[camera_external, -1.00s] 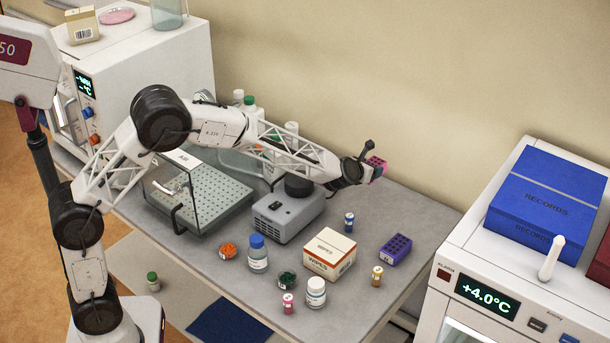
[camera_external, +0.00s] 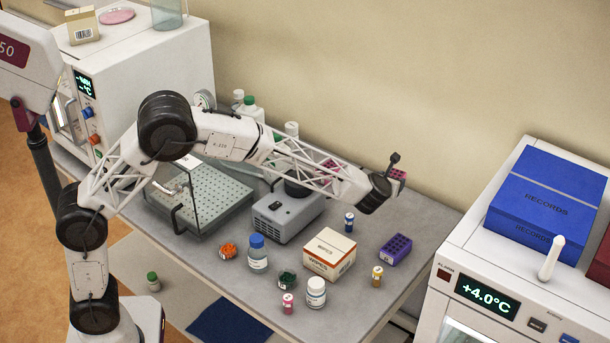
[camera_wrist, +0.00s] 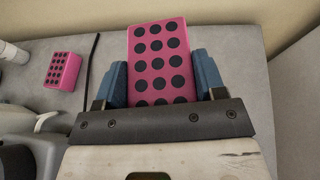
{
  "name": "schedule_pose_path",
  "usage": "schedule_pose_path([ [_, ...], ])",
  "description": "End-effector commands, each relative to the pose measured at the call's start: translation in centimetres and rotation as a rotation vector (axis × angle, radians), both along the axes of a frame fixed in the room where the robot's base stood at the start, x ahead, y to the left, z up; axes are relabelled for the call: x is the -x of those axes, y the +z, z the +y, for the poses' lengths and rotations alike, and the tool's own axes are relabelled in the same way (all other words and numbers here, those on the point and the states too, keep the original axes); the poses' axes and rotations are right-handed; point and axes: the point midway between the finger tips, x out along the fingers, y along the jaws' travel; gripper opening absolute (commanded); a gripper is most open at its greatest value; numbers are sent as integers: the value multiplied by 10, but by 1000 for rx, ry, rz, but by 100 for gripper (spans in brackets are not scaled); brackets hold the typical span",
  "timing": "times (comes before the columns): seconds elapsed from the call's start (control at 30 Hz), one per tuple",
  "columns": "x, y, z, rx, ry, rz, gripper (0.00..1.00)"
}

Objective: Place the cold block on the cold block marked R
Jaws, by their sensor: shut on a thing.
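My gripper (camera_wrist: 158,88) is shut on a pink cold block (camera_wrist: 160,52) with rows of dark holes, its blue fingers on either side. In the external view the held block (camera_external: 398,175) shows only in part past the wrist, raised above the back right of the bench. A second pink cold block (camera_wrist: 62,70) rests on the bench, left of the gripper in the wrist view; externally a bit of it (camera_external: 331,163) shows behind my arm. A purple cold block (camera_external: 396,249) sits on the bench at the right, below the gripper in the picture. No letter R is readable.
A wipes box (camera_external: 329,254), a blue-capped bottle (camera_external: 258,254), a white bottle (camera_external: 316,293) and several small vials stand around the bench's front. A grey device (camera_external: 287,216) is under my forearm. The fridge unit (camera_external: 485,300) stands to the right.

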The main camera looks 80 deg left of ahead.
Motion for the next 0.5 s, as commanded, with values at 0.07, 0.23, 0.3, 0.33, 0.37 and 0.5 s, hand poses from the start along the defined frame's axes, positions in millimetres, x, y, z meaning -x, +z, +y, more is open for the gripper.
schedule_pose_path([
  [0.07,-4,4,-23,0,27,0,28],
  [0.23,-5,8,-66,0,98,1,28],
  [0.3,-4,9,-84,-1,126,1,28],
  [0.33,-3,10,-92,0,138,1,28],
  [0.37,-3,10,-99,0,149,2,28],
  [0.5,1,12,-130,-1,196,1,28],
])
